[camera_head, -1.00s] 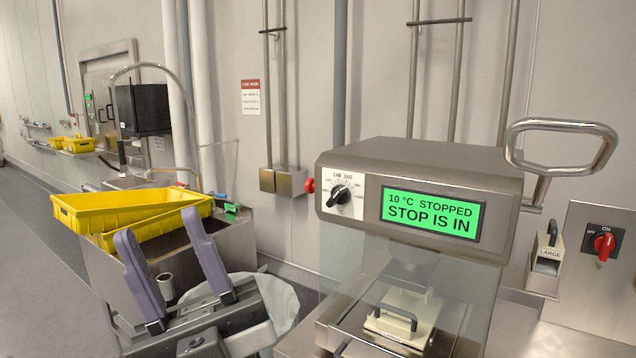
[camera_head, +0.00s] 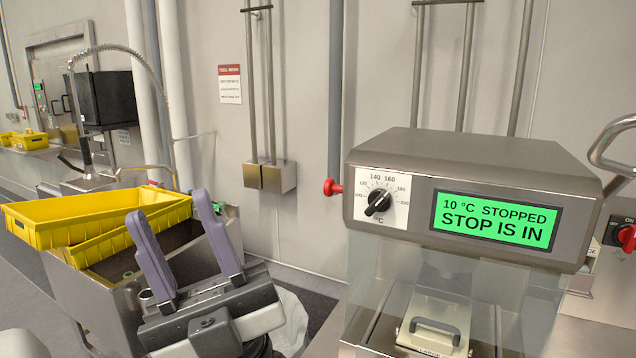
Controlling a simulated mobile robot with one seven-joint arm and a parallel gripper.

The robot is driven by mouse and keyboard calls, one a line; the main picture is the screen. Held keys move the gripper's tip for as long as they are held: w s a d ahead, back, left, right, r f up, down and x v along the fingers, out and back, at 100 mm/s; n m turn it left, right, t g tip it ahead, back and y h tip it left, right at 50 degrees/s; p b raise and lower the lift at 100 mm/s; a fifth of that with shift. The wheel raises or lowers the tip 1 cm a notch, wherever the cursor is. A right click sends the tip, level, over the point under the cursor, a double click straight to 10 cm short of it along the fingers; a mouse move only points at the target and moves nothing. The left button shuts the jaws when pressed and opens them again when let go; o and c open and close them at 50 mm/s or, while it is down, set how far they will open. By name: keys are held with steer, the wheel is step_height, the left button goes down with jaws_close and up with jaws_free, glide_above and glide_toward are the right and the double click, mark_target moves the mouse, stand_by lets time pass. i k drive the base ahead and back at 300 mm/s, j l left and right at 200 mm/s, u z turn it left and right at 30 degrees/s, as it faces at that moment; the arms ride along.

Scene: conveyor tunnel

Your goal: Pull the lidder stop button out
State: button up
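The lidder (camera_head: 460,165) is a steel box-shaped machine at the right with clear panels below its head. Its green display (camera_head: 495,221) reads "10 °C STOPPED, STOP IS IN". A red round button (camera_head: 330,187) sticks out from the left side of the lidder's head; it looks like the stop button. My gripper (camera_head: 171,207) is at the lower left, its two purple fingers apart with nothing between them. It is left of the red button and apart from it in the picture.
Yellow crates (camera_head: 85,225) rest on a steel bin (camera_head: 75,295) behind and left of my gripper. A temperature dial (camera_head: 378,202) is on the lidder's front. A red switch (camera_head: 627,237) is at the right edge. Wall space between gripper and lidder looks clear.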

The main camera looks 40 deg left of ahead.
mark_target(330, 187)
steer(key=j+z, duration=0.1)
steer(key=j, duration=1.95)
steer(key=i+j, duration=0.4)
